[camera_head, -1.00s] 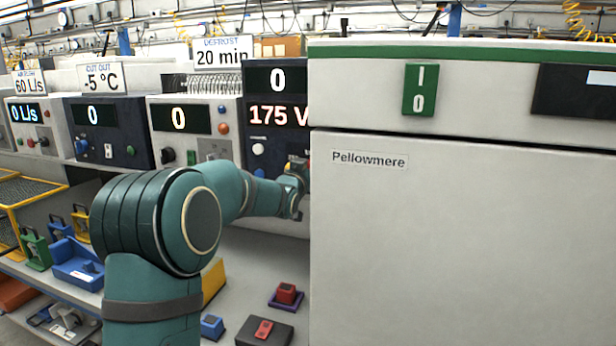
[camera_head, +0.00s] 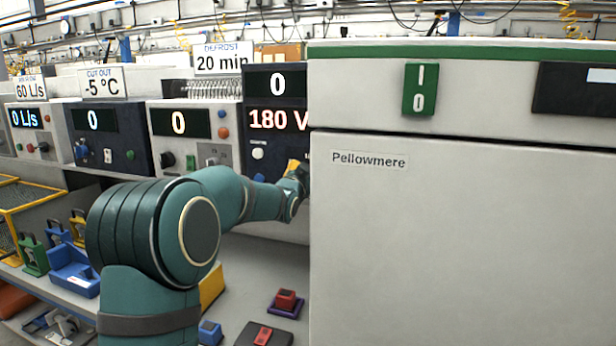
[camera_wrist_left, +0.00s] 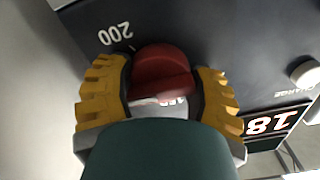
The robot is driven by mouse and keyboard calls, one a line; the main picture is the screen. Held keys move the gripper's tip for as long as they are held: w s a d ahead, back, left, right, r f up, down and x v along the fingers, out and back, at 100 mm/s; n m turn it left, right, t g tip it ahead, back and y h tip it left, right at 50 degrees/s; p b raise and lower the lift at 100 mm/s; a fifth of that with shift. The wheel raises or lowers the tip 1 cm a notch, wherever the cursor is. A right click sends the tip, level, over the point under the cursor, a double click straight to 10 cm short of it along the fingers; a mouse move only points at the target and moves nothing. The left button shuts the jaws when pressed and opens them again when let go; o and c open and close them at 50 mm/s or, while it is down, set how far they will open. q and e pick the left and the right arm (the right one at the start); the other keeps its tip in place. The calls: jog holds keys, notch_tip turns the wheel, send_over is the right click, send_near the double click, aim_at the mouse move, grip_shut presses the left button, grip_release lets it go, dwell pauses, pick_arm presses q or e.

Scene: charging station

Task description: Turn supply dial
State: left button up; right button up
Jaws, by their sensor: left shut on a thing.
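The red supply dial (camera_wrist_left: 163,75) sits on the dark front panel (camera_wrist_left: 210,30) in the left wrist view, near a printed "200" mark. My left gripper (camera_wrist_left: 162,90) has its yellow fingers on both sides of the dial and is shut on it. In the head view the left gripper (camera_head: 297,178) reaches to the dark supply unit (camera_head: 262,140) beside the white cabinet, and the dial is hidden there. The unit's display (camera_head: 278,119) reads 180 V, with 0 above it. My right gripper is not in view.
The large white Pellowmere cabinet (camera_head: 460,240) stands close on the right of the arm, with a green switch (camera_head: 419,90). Other units with displays stand left. A white charge button (camera_wrist_left: 303,72) is beside the dial. Coloured blocks, including a red one (camera_head: 286,299), lie on the bench.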

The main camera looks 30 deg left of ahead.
pick_arm(q)
jog(key=shift+f, duration=0.1)
jog(key=o, duration=1.2)
jog(key=v, duration=1.2)
